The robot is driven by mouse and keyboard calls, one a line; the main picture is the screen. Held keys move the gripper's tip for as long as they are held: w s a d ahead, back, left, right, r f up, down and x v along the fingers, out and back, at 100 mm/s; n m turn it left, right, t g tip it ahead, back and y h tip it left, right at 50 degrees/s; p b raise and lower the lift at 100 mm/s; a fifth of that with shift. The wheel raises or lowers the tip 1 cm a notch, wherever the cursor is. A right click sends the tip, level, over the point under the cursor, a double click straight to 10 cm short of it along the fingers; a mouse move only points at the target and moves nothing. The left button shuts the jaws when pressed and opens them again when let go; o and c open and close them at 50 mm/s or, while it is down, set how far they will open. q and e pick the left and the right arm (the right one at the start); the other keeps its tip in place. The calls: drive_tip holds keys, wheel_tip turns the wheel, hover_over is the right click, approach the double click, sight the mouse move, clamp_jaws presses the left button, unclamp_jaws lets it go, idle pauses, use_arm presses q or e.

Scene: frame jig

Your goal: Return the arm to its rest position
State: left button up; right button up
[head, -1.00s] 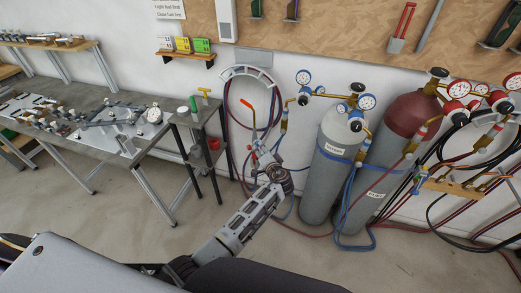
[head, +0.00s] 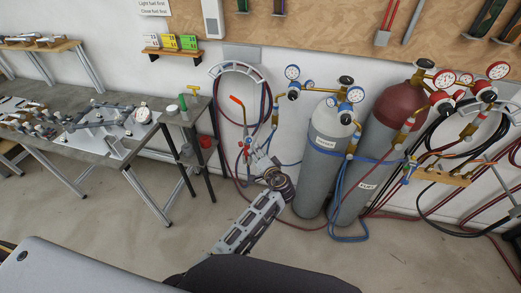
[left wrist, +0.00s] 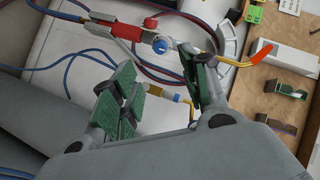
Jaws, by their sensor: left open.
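My left arm reaches up from the bottom of the head view. Its gripper (head: 257,158) is in front of the wall, left of the gas cylinders. In the left wrist view the green-padded fingers of this gripper (left wrist: 155,82) are apart, with nothing seen gripped between them. A torch with an orange tip (left wrist: 262,55), a red body and a blue knob lies beyond the fingertips in that view. The torch (head: 238,101) is upright against the wall in the head view, its lower part partly hidden by my gripper. My right gripper is not in view.
A grey cylinder (head: 325,150) and a red-topped cylinder (head: 375,150) with gauges and hoses stand right of my arm. A small side stand (head: 190,127) and a metal workbench (head: 110,150) are at left. Floor (head: 120,240) is clear at lower left.

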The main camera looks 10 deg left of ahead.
use_arm(q)
drive_tip(key=s+a+f+n+g+h, duration=0.1)
drive_tip(key=s+a+f+n+g, duration=0.2)
drive_tip(key=s, duration=0.4)
drive_tip(key=s+a+f+g+h, duration=0.2)
drive_tip(key=s+a+f, duration=0.1)
drive_tip(key=s+a, duration=0.3)
drive_tip(key=s+d+r+g+h, duration=0.1)
drive_tip(key=s+r+g+h, duration=0.15)
drive_tip(key=s, duration=0.65)
drive_tip(key=s+r+g+h, duration=0.1)
drive_tip(key=s+h, duration=0.2)
drive_tip(key=s, duration=0.6)
wheel_tip(320, 180, down, 34)
drive_tip(key=s+g+b, duration=0.1)
drive_tip(key=s+g, duration=0.1)
drive_tip(key=s, duration=0.1)
drive_tip(key=s+a+f, duration=0.1)
drive_tip(key=s+f, duration=0.9)
drive_tip(key=s, duration=0.1)
drive_tip(key=s+a+f+b, duration=0.1)
drive_tip(key=s+a+f, duration=0.1)
drive_tip(key=s+f, duration=0.8)
drive_tip(key=shift+s+a+f+g, duration=0.25)
drive_tip(key=shift+s+a+g, duration=0.05)
drive_tip(key=shift+s+g, duration=0.1)
